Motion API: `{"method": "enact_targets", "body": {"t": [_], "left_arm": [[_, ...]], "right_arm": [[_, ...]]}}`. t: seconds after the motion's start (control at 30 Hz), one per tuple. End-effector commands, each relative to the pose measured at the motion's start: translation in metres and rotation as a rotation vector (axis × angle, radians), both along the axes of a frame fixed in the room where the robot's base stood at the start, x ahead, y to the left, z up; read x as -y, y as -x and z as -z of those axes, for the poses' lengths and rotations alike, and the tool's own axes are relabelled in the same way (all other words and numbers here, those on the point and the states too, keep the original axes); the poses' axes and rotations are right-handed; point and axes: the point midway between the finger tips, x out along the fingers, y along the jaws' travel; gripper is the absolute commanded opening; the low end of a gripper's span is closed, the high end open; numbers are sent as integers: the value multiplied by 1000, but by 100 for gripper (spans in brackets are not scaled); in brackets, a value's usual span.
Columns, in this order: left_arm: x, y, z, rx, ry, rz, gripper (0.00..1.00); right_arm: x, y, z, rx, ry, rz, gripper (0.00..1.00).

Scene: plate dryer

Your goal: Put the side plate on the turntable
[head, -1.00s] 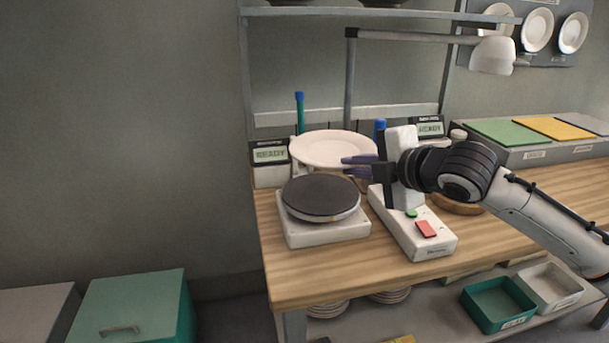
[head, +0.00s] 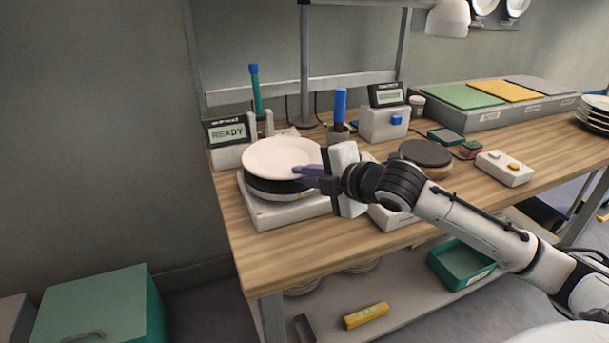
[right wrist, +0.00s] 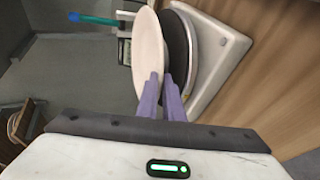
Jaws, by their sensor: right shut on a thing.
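The white side plate (head: 281,157) is held by its right edge in my right gripper (head: 308,172), which is shut on it. The plate is over the dark round turntable (head: 262,186) on its white base, covering much of it in the head view. In the right wrist view the plate (right wrist: 148,52) is between the purple fingers (right wrist: 163,92), and the turntable (right wrist: 180,50) shows beside it. A narrow gap seems to lie between plate and disc; I cannot tell if they touch. My left gripper is not in view.
A READY display (head: 228,132) stands behind the turntable, with a green-and-blue pen (head: 255,90) near it. Bare wood (head: 260,255) lies along the front edge.

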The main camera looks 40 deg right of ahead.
Motion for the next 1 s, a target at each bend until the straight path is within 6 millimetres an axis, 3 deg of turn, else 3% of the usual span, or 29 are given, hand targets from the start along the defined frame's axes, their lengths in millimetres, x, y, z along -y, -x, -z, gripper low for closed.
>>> {"method": "enact_targets", "body": {"t": [0.3, 0.33, 0.4, 0.73, 1.0], "left_arm": [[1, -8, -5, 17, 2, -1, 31], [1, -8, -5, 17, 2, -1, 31], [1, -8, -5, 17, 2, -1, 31], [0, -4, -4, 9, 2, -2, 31], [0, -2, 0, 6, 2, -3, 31]], "right_arm": [[0, -1, -1, 8, 1, 0, 0], [0, 0, 2, 3, 1, 0, 9], [0, 0, 1, 3, 1, 0, 15], [0, 0, -2, 3, 2, -1, 15], [1, 31, -12, 0, 7, -4, 15]]}}
